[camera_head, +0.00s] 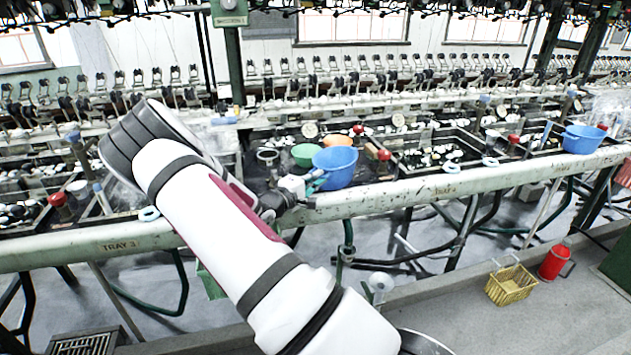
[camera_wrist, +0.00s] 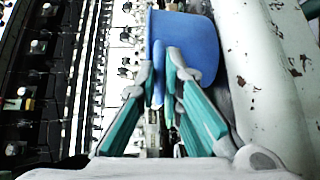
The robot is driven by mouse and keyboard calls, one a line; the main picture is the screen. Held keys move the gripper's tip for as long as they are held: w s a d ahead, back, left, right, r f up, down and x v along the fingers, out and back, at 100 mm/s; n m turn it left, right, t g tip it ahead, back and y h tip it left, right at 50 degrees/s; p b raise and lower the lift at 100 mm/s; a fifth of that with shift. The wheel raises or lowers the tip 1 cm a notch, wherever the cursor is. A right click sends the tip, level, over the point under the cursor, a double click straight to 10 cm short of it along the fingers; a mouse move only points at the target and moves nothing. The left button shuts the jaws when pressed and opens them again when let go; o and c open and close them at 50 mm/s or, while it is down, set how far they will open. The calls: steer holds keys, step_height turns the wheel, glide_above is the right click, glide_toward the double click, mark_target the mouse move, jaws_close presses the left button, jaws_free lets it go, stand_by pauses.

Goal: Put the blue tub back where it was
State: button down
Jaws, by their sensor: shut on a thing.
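A blue tub (camera_head: 338,165) is at the rim of the reeling bench, a little right of the middle in the head view. My gripper (camera_head: 316,181) meets its near left side. In the wrist view the same blue tub (camera_wrist: 197,42) fills the top middle, and my gripper's teal fingers (camera_wrist: 166,75) are closed on its wall. I cannot tell whether the tub's base touches the bench. A second blue tub (camera_head: 583,139) stands on the bench far to the right.
A green bowl (camera_head: 303,155) and an orange bowl (camera_head: 337,141) lie just behind the held tub. The pale bench rail (camera_head: 430,187) runs along the front. A yellow basket (camera_head: 511,285) and a red bucket (camera_head: 553,263) stand on the floor at right.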

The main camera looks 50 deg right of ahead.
steer(key=shift+f, duration=0.35)
steer(key=c, duration=1.7)
jaws_free()
steer(key=shift+a, duration=0.1)
steer(key=s+a, duration=0.1)
steer(key=a, duration=1)
steer(key=s+a+r+m+g+y, duration=0.25)
steer(key=s+a+r+y, duration=0.2)
steer(key=s, duration=0.35)
steer(key=s+a+r+m+g+y, duration=0.2)
steer(key=s+a+r+m+y, duration=0.1)
steer(key=s+r, duration=0.35)
steer(key=s+a+r+n+t+y, duration=0.1)
steer(key=s+a+r+y, duration=0.1)
steer(key=s+a, duration=0.3)
steer(key=s+a+r+n+t+y, duration=0.1)
steer(key=s+a+r+t+y, duration=0.1)
steer(key=a, duration=0.6)
steer(key=s+a+r+n+t+y, duration=0.2)
steer(key=s+a+r+y, duration=0.1)
steer(key=s+a+y, duration=0.2)
steer(key=shift+s+a+r+t+y, duration=0.1)
steer(key=shift+s+a, duration=0.35)
steer(key=shift+s, duration=0.2)
steer(key=shift+s+a+t+y, duration=0.1)
steer(key=shift+s+a, duration=0.3)
steer(key=shift+s, duration=0.3)
steer(key=shift+s+a+r+t+y, duration=0.1)
steer(key=shift+s+a, duration=0.35)
steer(key=shift+s, duration=0.2)
